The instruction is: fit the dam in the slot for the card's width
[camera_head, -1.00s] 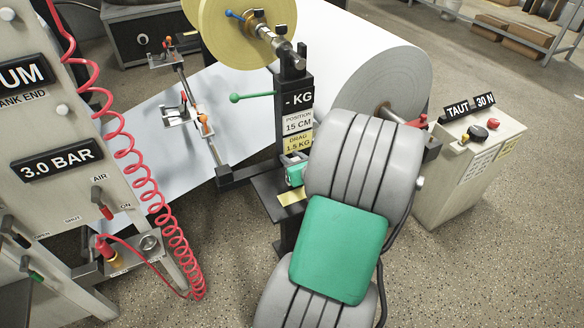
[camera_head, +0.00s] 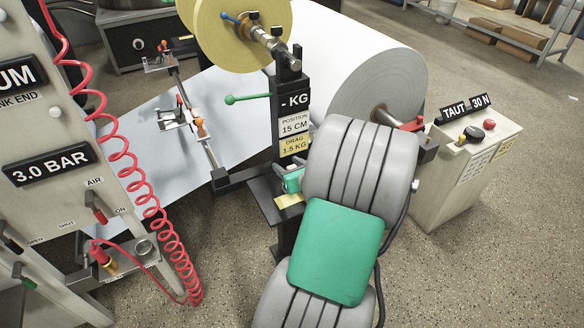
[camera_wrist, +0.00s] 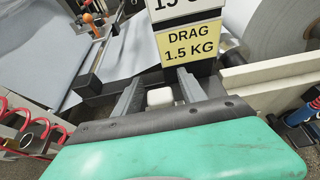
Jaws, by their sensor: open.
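My gripper (camera_wrist: 158,84) is open, with two grey fingers pointing ahead in the wrist view. A small white block (camera_wrist: 160,96) shows between the fingers, with no clear contact; I cannot tell if it is the dam. In the head view, my arm largely hides the fingers beside the black post. The post carries a white "POSITION 15 CM" card (camera_head: 294,125) and a yellow "DRAG 1.5 KG" card (camera_head: 294,145); the yellow card also shows in the wrist view (camera_wrist: 191,42). I cannot make out a dam or a width slot for certain.
A metal rail with orange-topped clamps (camera_head: 199,128) crosses the white web (camera_head: 125,135). A yellow roll (camera_head: 235,30) and large paper roll (camera_head: 385,75) stand behind. A coiled red hose (camera_head: 130,160) hangs at left. The "TAUT 30 N" box (camera_head: 455,180) stands right.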

